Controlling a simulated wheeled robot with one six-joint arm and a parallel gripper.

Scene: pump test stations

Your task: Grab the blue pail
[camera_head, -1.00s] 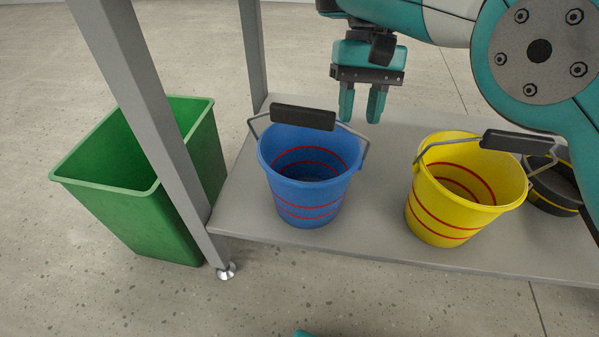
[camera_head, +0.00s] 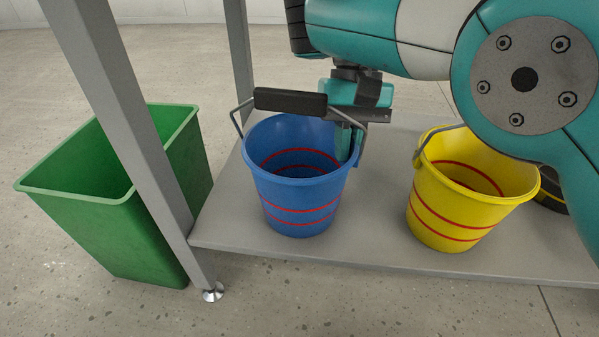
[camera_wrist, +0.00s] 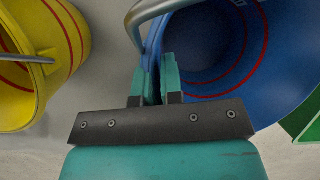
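The blue pail (camera_head: 297,190), with red rings, stands upright on the grey shelf. Its wire handle with a black grip (camera_head: 290,101) is raised above the rim. My gripper (camera_head: 349,146) is at the right side of the pail's rim, pointing down. In the wrist view, the teal fingers (camera_wrist: 158,72) are close together with the blue pail's wall (camera_wrist: 153,45) between them. One finger is inside the pail and the other is outside. The pail's bottom rests on the shelf. The handle's wire passes close to the fingertips.
A yellow pail (camera_head: 458,215) stands to the right on the same shelf (camera_head: 370,249). A dark round object (camera_head: 552,192) is partly hidden behind it. A green bin (camera_head: 90,215) stands on the floor at left, beyond a grey post (camera_head: 125,120).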

